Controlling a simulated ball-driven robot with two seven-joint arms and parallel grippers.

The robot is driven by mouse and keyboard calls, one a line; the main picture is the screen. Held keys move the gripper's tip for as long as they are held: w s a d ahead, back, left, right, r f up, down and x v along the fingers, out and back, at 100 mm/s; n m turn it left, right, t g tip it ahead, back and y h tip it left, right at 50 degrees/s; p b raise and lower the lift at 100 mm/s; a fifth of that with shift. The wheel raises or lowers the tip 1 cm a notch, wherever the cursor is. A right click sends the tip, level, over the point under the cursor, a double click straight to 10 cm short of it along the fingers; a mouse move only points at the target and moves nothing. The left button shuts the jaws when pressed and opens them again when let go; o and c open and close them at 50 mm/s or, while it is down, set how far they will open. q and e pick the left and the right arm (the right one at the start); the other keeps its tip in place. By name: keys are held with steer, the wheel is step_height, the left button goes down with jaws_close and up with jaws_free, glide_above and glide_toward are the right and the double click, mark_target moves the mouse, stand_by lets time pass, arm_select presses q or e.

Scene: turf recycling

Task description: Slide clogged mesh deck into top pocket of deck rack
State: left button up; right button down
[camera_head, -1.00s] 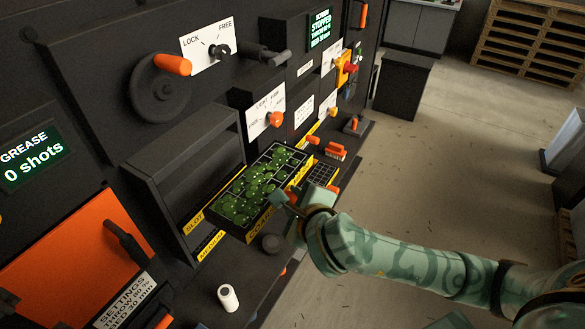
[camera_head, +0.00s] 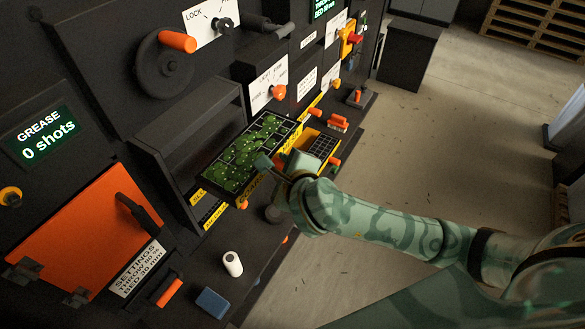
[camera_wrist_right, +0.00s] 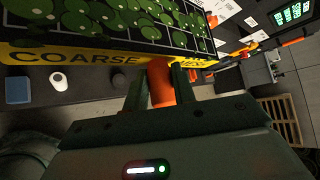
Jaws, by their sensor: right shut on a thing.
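The clogged mesh deck (camera_head: 232,172) is a dark framed grid covered with round green clumps, with a yellow edge marked COARSE (camera_wrist_right: 75,56). My right gripper (camera_head: 278,170) is at its front edge. In the right wrist view the fingers (camera_wrist_right: 160,95) are shut on the deck's orange handle (camera_wrist_right: 161,80). The deck rack (camera_head: 190,118) is a dark open-fronted housing to the left of the deck, with yellow labels (camera_head: 198,197) at its near side. The deck's far-left side lies at the rack's opening; how far inside it reaches I cannot tell. My left gripper is out of view.
A second, smaller gridded tray (camera_head: 322,147) with yellow edging lies right of the deck. A white cylinder (camera_head: 232,264) and a blue block (camera_head: 212,302) stand on the dark ledge. An orange knob (camera_head: 279,92) projects from the panel behind. Open floor lies to the right.

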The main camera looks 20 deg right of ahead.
mark_target(256, 155)
steer(key=shift+w+a+r, duration=0.1)
steer(key=shift+w+a, duration=0.6)
steer(key=shift+w, duration=0.25)
steer(key=shift+w+a+f, duration=0.1)
steer(key=shift+w+a, duration=0.6)
steer(key=shift+w, duration=0.2)
steer(key=shift+w+a+r, duration=0.1)
steer(key=shift+w+a, duration=0.6)
steer(key=shift+w, duration=0.25)
steer(key=shift+a, duration=0.1)
steer(key=shift+r+p, duration=0.1)
steer(key=shift+p, duration=0.6)
